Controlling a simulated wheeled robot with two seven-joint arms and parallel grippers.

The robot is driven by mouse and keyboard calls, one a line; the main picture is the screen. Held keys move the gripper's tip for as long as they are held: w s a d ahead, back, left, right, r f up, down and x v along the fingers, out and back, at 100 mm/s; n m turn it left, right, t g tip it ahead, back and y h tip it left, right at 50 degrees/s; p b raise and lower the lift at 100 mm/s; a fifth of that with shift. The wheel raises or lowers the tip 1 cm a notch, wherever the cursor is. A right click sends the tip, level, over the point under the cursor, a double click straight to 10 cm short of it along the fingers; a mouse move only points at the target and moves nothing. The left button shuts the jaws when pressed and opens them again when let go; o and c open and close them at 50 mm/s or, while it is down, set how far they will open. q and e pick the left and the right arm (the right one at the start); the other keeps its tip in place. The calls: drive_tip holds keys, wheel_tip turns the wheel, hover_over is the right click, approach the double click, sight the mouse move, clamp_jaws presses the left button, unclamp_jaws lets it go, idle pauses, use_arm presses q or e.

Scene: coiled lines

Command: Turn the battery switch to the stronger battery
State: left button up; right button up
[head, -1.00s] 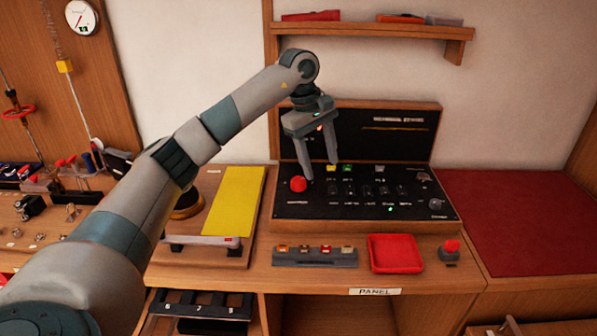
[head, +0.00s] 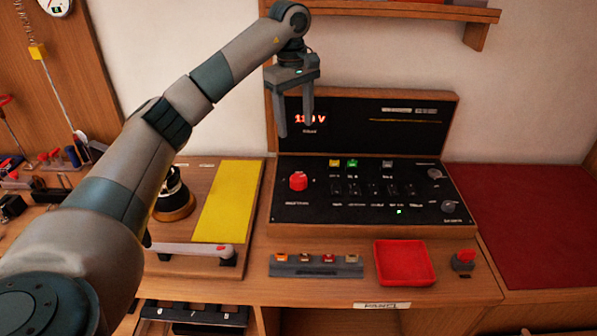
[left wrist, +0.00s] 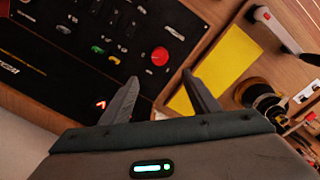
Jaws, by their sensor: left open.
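The black switch panel (head: 345,217) stands open, its lid (head: 400,140) upright behind it. A red knob (head: 298,181) sits at its left; it also shows in the left wrist view (left wrist: 159,56). I cannot tell which way it points. Two grey knobs, upper (head: 434,173) and lower (head: 449,206), sit at the right. Panel labels are too small to read. A red voltage readout (head: 310,118) is lit on the lid, its digits partly blocked by a finger. My left gripper (head: 295,130) is open and empty, above and apart from the red knob. My right gripper is out of view.
Yellow (head: 334,162) and green (head: 352,163) buttons sit above a row of small switches. In front lie a fuse strip (head: 316,266), a red tray (head: 404,263) and a red-topped button (head: 464,259). A yellow sheet (head: 228,202) lies left. A shelf (head: 420,14) hangs above.

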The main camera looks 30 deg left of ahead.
use_arm(q)
drive_tip(key=p, duration=0.3)
approach(299, 178)
drive_tip(key=f+p, duration=0.1)
drive_tip(key=f, duration=0.5)
drive_tip(key=shift+w+f+p, duration=0.2)
drive_tip(key=shift+f+p, duration=0.1)
drive_tip(key=shift+p, duration=0.05)
drive_tip(key=shift+f, duration=0.8)
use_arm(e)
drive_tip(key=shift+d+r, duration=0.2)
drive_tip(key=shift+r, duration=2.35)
use_arm(q)
drive_tip(key=c, duration=1.1)
drive_tip(key=shift+o, duration=0.2)
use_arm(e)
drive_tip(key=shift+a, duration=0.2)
